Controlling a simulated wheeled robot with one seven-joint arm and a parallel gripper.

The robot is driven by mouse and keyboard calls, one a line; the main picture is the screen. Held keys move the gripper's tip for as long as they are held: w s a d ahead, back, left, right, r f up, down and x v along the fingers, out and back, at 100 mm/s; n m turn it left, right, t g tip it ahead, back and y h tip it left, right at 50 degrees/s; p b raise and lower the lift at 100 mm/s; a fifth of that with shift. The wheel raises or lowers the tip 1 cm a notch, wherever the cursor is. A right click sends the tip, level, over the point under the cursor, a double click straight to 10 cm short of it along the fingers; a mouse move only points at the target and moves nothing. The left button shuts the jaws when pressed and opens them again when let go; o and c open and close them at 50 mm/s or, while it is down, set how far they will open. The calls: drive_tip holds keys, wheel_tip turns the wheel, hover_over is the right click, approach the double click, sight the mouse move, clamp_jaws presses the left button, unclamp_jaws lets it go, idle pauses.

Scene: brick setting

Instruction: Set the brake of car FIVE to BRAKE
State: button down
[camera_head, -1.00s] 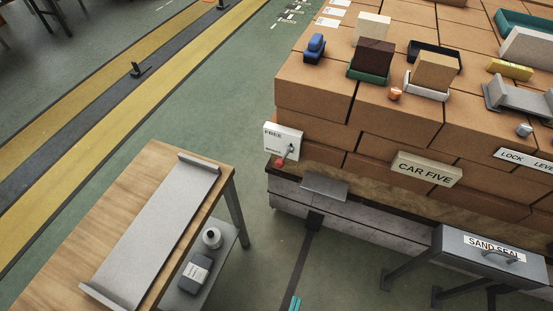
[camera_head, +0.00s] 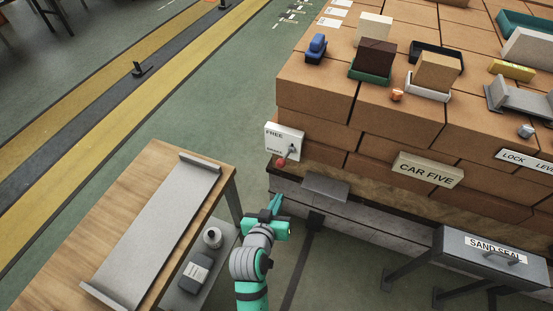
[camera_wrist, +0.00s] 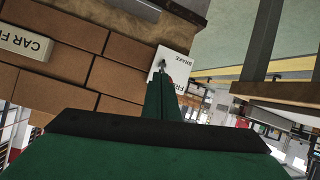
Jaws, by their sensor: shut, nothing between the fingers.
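The white brake panel (camera_head: 284,141) is on the near left corner of the brick stack, marked FREE above and BRAKE below. A small dark lever (camera_head: 292,149) shows on its right part, and a red knob (camera_head: 281,162) is at its lower edge. I cannot tell which mark the lever stands at. The CAR FIVE sign (camera_head: 427,169) is to the right. My gripper (camera_head: 275,204) is shut and empty, below and in front of the panel. In the wrist view the shut fingers (camera_wrist: 164,82) point toward the panel (camera_wrist: 178,62) and cover part of it.
A grey ledge (camera_head: 325,187) juts out below the panel. The SAND SEAL bench (camera_head: 490,262) is at right. Bricks and blocks sit on top.

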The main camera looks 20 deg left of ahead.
drive_tip(key=w+a+r+m+h, duration=0.1)
drive_tip(key=w+a+r, duration=0.5)
drive_tip(key=r, duration=0.4)
drive_tip(key=shift+a+r+m+h, duration=0.2)
drive_tip(key=shift+a+m+h, duration=0.1)
drive_tip(key=shift+a, duration=0.2)
drive_tip(key=shift+f, duration=0.1)
drive_tip(key=w+d+f, duration=0.1)
drive_tip(key=w+f, duration=0.7)
drive_tip(key=shift+d+f, duration=0.2)
drive_tip(key=shift+d, duration=0.1)
drive_tip(key=shift+s, duration=0.15)
